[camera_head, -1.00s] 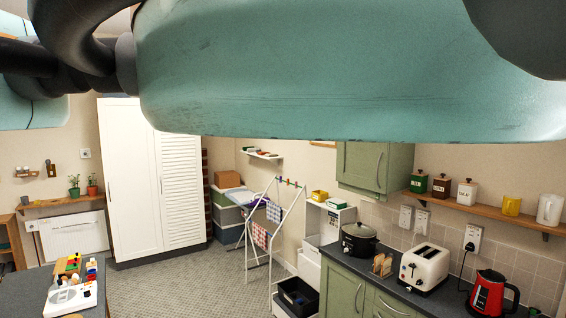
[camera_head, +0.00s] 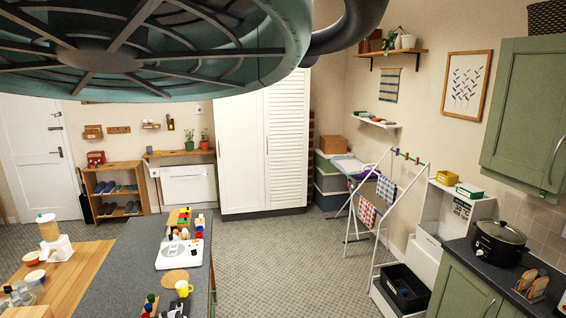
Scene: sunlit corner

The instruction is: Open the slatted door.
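The slatted door (camera_head: 286,150) is the white right-hand door of a tall white cabinet against the far wall. It looks shut, flush beside the plain left door (camera_head: 239,150). A thin dark handle shows near the line between the two doors. The cabinet's top is hidden behind my arm, which fills the upper left of the view. My gripper is not in view.
A grey counter (camera_head: 128,262) stands at the front left. Green kitchen units (camera_head: 462,285) line the right. Grey carpet (camera_head: 275,262) before the cabinet is clear.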

